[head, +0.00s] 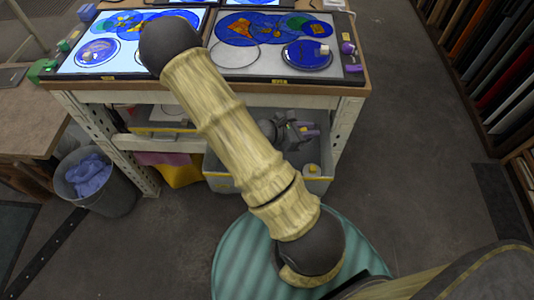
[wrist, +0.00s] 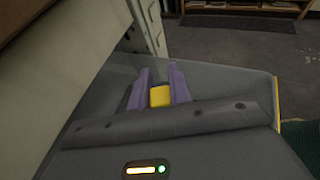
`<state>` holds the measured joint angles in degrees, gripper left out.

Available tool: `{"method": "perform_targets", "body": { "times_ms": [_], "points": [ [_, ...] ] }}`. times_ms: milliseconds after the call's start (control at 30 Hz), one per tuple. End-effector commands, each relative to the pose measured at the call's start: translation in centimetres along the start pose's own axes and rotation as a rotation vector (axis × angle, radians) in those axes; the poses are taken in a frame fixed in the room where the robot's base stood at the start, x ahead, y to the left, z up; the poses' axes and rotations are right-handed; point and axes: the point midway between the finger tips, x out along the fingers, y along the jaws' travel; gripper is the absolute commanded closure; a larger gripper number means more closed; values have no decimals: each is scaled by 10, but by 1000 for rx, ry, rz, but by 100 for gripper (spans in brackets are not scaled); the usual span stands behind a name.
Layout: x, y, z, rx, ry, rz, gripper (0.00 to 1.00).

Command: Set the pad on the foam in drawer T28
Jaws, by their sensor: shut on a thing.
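My gripper (wrist: 160,80) has two purple fingers shut on a small yellow pad (wrist: 160,97), which shows between them in the wrist view. In the head view my gripper (head: 308,132) is over the open grey drawer (head: 225,172) under the workbench. My arm hides part of that drawer, and the pad cannot be made out there. The drawer's grey inside (wrist: 235,80) lies below the fingers in the wrist view. I cannot tell whether the pad touches it. No drawer number is readable.
The workbench (head: 345,88) stands above the drawer, with lit panels and blue glass pieces on top. A small yellow thing (head: 312,168) sits at the drawer's right. A bin with blue cloth (head: 92,178) stands left.

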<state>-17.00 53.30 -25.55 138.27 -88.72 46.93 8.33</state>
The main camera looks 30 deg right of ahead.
Motion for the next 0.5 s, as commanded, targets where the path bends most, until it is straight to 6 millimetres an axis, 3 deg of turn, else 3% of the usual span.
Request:
{"method": "perform_targets", "body": {
  "times_ms": [500],
  "points": [
    [1,4,-4,9,-4,-1,100]
  ]
}}
